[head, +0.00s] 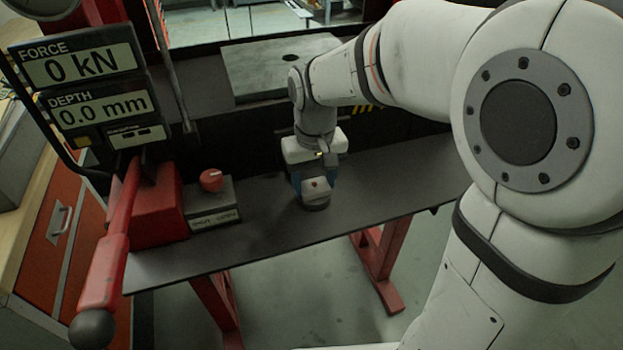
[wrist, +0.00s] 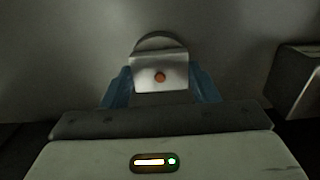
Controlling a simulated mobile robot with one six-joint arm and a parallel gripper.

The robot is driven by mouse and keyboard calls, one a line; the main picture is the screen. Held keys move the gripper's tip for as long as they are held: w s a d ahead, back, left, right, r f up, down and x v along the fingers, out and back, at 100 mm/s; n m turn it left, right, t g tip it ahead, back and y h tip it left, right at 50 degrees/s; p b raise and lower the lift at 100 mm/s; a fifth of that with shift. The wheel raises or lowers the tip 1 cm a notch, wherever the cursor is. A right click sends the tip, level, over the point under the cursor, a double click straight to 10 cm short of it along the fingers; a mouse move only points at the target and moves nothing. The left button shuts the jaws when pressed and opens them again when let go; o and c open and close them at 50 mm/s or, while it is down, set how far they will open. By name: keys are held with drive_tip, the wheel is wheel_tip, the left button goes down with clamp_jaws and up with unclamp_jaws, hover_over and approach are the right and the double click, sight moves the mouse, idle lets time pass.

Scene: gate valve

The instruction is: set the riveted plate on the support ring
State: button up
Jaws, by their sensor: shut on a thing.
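The riveted plate (wrist: 150,67) is a bright metal piece with a copper-coloured rivet in its middle. It sits between the blue fingers of my gripper (wrist: 160,88), which is shut on it. In the head view the plate (head: 317,190) shows below my gripper (head: 311,181), low over the bench. A round grey piece, apparently the support ring (head: 316,206), shows right under the plate. In the wrist view its curved rim (wrist: 160,41) shows beyond the plate. I cannot tell whether plate and ring touch.
A control box (head: 214,206) with a red knob stands left on the dark bench (head: 270,235). A red lever (head: 112,250) and force and depth displays (head: 100,80) are farther left. A grey plate (head: 270,68) lies behind. The bench right of my gripper looks clear.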

sight(314, 183)
drive_tip(key=shift+f, duration=0.2)
drive_tip(key=o, duration=1.1)
drive_tip(key=shift+c, duration=0.2)
drive_tip(key=shift+r, duration=0.15)
wheel_tip(314, 183, up, 12)
drive_tip(key=s+d+f+m+t, duration=0.2)
drive_tip(key=s+d+f+m, duration=0.1)
drive_tip(key=s+d+f, duration=0.6)
drive_tip(key=s+d, duration=0.3)
drive_tip(key=shift+s+f+t, duration=0.2)
drive_tip(key=shift+f+t, duration=0.05)
drive_tip(key=shift+t, duration=0.05)
